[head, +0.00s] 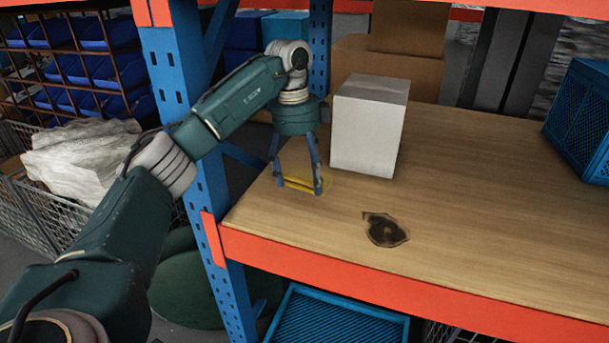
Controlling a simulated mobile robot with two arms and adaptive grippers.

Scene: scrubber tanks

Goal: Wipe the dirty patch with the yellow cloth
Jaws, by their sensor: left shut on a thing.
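A dark brown-black dirty patch (385,230) lies on the wooden shelf board (470,235), close to its front edge. The yellow cloth (300,185) is at the left end of the board, to the left of the patch and apart from it. My left gripper (299,187) points down and is shut on the cloth, its two fingers standing at the cloth. I cannot tell whether the cloth touches the board. My right gripper is not in view.
A white box (367,130) stands on the board just right of my left gripper. A blue crate (580,120) stands at the far right. A blue upright (190,130) and orange beam (390,300) border the shelf. The board around the patch is clear.

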